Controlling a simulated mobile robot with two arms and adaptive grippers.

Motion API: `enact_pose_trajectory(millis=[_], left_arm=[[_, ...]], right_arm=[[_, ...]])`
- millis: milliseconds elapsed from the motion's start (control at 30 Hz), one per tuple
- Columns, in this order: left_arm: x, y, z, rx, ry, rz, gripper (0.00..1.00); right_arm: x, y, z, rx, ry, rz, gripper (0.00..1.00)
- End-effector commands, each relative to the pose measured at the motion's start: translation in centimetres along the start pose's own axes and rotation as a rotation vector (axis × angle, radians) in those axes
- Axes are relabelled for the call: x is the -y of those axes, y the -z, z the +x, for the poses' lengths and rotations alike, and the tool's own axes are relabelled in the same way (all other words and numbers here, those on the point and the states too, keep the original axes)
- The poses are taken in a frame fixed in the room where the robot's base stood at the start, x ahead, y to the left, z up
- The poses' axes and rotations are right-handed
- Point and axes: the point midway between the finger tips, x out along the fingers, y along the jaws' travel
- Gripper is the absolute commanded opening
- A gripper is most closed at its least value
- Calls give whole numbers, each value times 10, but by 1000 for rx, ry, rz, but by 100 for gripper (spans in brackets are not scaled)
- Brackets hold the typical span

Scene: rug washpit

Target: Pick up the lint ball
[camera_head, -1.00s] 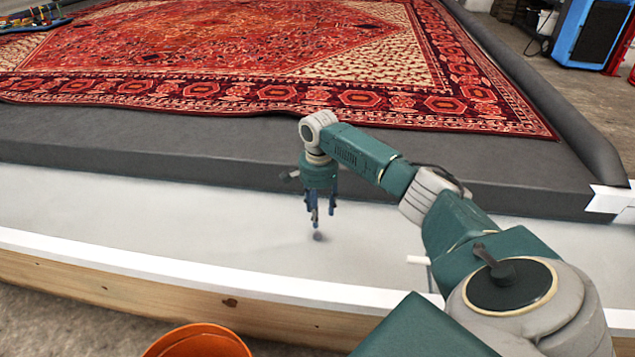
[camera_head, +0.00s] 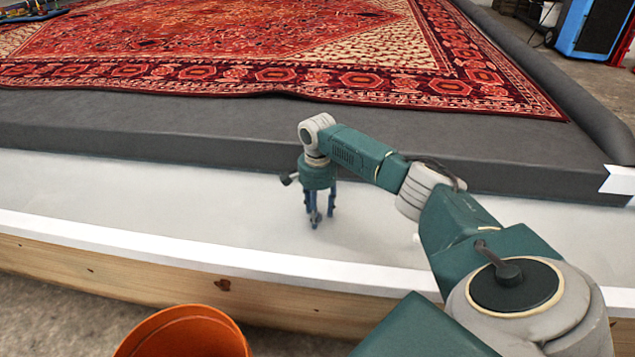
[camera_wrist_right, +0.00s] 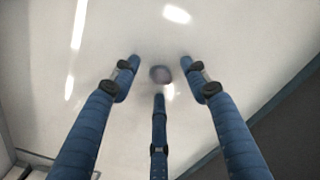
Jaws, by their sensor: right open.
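The lint ball (camera_wrist_right: 160,74) is a small, blurred grey ball on the white surface in the right wrist view. It lies between the spread fingertips of my right gripper (camera_wrist_right: 158,78), with no finger seen touching it. In the head view my right gripper (camera_head: 318,222) points straight down, low over the white floor strip. Its fingers hide the lint ball in the head view. The right gripper is open, with three blue fingers apart. My left gripper is not in view.
The white floor strip (camera_head: 130,195) lies between a grey padded platform (camera_head: 130,133) and a white-topped wooden edge (camera_head: 100,283). A red patterned rug (camera_head: 230,50) covers the platform. An orange bucket (camera_head: 185,335) stands in front of the wooden edge.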

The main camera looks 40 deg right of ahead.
Motion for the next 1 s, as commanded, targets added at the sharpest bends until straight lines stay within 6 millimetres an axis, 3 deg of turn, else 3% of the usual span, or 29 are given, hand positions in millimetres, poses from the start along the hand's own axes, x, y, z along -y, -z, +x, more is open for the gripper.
enact_pose_trajectory(millis=[267,467,1000], left_arm=[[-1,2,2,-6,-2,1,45],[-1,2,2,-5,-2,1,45],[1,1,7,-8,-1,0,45]], right_arm=[[0,0,1,0,1,1,45],[0,0,1,0,1,0,16],[0,0,-8,0,1,0,15]])
